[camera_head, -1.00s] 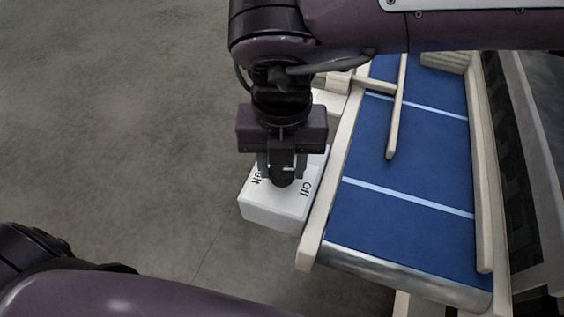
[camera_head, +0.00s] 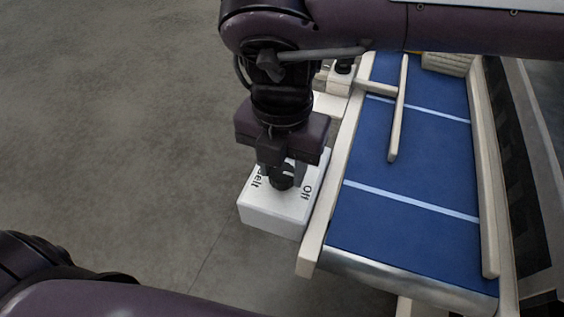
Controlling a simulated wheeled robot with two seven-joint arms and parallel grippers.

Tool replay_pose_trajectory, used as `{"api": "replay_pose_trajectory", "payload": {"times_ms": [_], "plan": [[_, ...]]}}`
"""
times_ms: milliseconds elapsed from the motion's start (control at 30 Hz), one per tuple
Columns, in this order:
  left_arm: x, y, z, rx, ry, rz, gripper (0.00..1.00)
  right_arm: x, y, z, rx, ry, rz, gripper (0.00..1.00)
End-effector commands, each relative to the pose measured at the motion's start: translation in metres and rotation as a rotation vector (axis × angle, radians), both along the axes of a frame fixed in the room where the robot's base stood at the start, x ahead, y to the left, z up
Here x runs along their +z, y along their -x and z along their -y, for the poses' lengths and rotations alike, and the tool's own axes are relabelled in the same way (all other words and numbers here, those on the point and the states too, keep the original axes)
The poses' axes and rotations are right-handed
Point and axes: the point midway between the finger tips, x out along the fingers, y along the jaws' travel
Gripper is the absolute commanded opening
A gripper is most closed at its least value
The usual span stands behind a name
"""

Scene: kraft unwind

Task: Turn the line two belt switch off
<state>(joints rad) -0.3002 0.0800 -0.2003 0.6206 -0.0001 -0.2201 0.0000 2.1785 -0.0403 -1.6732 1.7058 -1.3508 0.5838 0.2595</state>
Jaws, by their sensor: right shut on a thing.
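The belt switch is a white box (camera_head: 272,217) at the near left side of the conveyor, with "Belt" and "Off" printed on its top. A dark round knob (camera_head: 282,182) stands on top of the box. My right gripper (camera_head: 283,175) points down over the box and is shut on the knob, with its fingers on either side. The fingers and wrist hide part of the box top, so the knob's pointing direction cannot be told. My left arm crosses the bottom left, and its gripper is out of view.
The blue conveyor belt (camera_head: 405,235) with pale cross lines runs beside the box. A pale side rail (camera_head: 318,232) borders it, close to my right gripper. A pale guide bar (camera_head: 398,110) lies over the belt. Another white unit (camera_head: 338,80) stands farther back. Grey floor (camera_head: 110,120) is clear at left.

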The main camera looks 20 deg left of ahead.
Motion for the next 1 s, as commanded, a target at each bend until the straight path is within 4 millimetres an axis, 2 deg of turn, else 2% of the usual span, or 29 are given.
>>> {"api": "replay_pose_trajectory", "payload": {"times_ms": [133,167,300,567,667,1000], "plan": [[0.000,0.000,0.000,0.000,0.000,0.000,0.00,0.002,-0.002,0.000,-0.004,-0.004,0.004,0.16],[0.000,0.000,0.000,0.000,0.000,0.000,0.00,0.002,-0.002,0.000,-0.004,-0.004,0.004,0.42],[0.000,0.000,0.000,0.000,0.000,0.000,0.00,0.002,-0.001,0.000,-0.002,-0.003,0.003,0.60],[0.000,0.000,0.000,0.000,0.000,0.000,0.00,0.001,-0.001,0.000,0.000,-0.001,0.001,0.60],[-0.001,0.000,0.000,0.000,0.000,0.000,0.00,0.007,-0.001,-0.001,0.000,-0.003,0.003,0.60],[-0.001,0.000,0.000,0.000,0.000,0.000,0.00,0.064,-0.001,0.000,-0.002,-0.002,0.005,0.60]]}}
